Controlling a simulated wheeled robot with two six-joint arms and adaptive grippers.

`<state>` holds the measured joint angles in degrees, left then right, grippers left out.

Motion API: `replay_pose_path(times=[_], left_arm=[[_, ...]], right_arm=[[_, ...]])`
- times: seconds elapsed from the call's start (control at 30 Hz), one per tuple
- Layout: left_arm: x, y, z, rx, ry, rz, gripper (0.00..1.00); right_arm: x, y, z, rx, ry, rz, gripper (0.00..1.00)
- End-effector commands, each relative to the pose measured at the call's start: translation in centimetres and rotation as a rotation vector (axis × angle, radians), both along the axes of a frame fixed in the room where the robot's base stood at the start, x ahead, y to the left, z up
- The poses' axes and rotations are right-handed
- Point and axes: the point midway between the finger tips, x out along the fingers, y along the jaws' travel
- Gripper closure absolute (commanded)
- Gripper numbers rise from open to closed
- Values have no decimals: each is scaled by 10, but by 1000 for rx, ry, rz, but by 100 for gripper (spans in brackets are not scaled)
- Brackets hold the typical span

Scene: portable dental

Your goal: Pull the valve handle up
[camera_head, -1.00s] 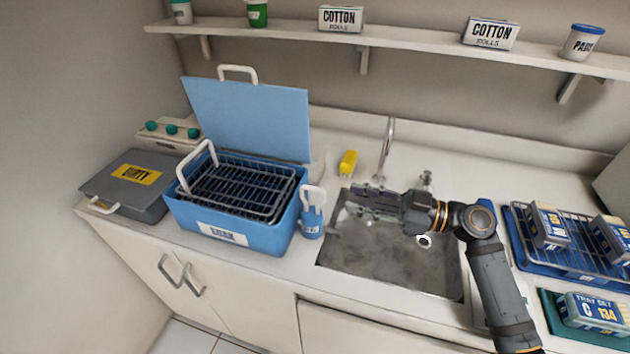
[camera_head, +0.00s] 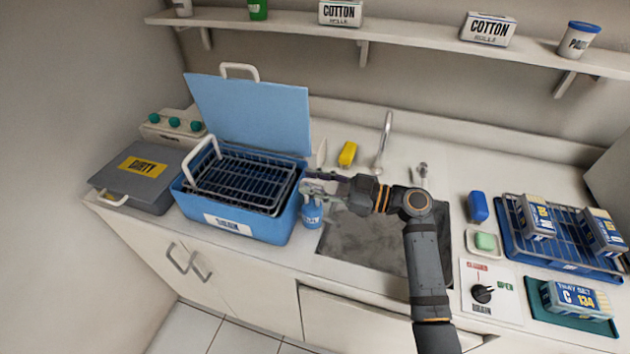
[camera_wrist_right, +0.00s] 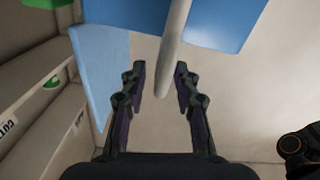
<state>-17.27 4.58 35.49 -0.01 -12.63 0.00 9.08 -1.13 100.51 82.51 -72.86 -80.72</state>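The valve has a blue body (camera_head: 312,212) and stands at the right front corner of the blue soak bin. In the head view my right gripper (camera_head: 311,182) is at the top of the valve and covers most of its pale handle. In the right wrist view the pale bar of the handle (camera_wrist_right: 172,55) reaches in between the two dark fingers of the right gripper (camera_wrist_right: 160,72). The fingers are open, with a gap on both sides of the bar. My left gripper is not in view.
The blue bin (camera_head: 275,228) holds a wire basket (camera_head: 240,185), its lid (camera_head: 255,118) raised behind. A sink (camera_head: 370,240) with a tap (camera_head: 386,140) lies right of the valve. A yellow block (camera_head: 347,153) lies behind. A drain knob (camera_head: 483,293) is at the front right.

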Motion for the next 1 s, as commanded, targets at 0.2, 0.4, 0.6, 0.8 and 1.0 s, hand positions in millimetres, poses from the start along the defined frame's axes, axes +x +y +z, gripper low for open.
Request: replay_pose_path(times=[0.2,0.4,0.6,0.8,1.0], left_arm=[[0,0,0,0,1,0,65],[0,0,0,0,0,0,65],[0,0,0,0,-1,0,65],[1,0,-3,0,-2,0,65],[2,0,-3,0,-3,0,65]], right_arm=[[0,0,0,0,0,0,100],[0,0,0,0,0,-1,100],[0,0,3,-1,-3,-1,100],[1,0,30,-1,-6,-2,100],[1,0,36,2,-5,-2,100]])
